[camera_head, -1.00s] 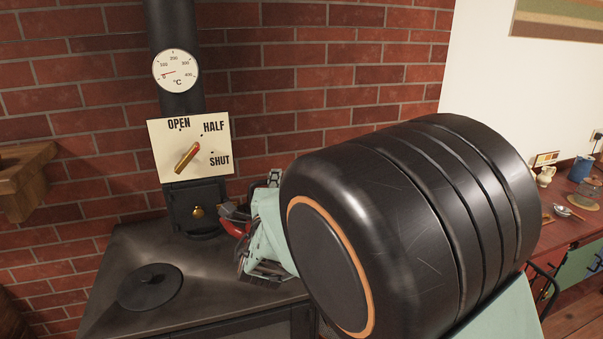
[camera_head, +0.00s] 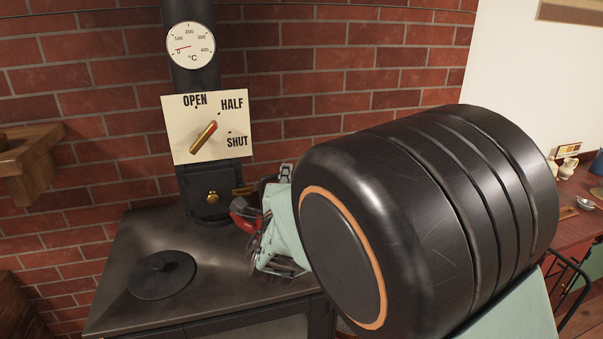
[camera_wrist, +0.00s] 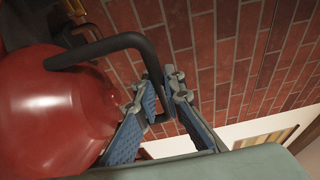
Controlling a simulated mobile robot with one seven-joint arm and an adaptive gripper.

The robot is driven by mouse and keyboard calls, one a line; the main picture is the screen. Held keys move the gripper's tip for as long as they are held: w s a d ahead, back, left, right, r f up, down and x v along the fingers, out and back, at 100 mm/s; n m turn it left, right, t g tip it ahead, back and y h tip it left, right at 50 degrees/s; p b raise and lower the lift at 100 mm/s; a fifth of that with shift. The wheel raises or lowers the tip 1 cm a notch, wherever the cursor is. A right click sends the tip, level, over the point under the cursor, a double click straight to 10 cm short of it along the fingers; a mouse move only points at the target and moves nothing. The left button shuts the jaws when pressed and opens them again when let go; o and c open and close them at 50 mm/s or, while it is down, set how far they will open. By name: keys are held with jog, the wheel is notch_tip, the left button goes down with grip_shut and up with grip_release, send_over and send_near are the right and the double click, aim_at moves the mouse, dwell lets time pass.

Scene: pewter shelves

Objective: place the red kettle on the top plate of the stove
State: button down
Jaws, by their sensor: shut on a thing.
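The red kettle (camera_wrist: 50,105) fills the left of the wrist view, with its black handle (camera_wrist: 110,42) running between the fingers. My gripper (camera_wrist: 160,105) is shut on that handle. In the head view only a small red part of the kettle (camera_head: 243,214) shows beside my gripper (camera_head: 262,235); my own arm hides the rest. The stove (camera_head: 130,240) has a dark top plate with a round lid (camera_head: 162,275) at its left. The kettle is over or near the right rear of the stove top; I cannot tell whether it touches.
A black flue pipe with a dial (camera_head: 190,46) and a damper sign (camera_head: 207,127) rises behind the stove against the brick wall. A wooden shelf (camera_head: 28,165) is on the left. A red-topped counter (camera_head: 572,230) is at the right. The stove top around the round lid is clear.

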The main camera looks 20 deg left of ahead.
jog(key=shift+f+b, duration=0.9)
jog(key=shift+f, duration=0.3)
jog(key=shift+f, duration=0.1)
jog(key=c, duration=2.4)
grip_release()
jog(key=shift+f, duration=0.25)
jog(key=o, duration=0.4)
jog(key=shift+c, duration=0.2)
jog(key=shift+r, duration=0.1)
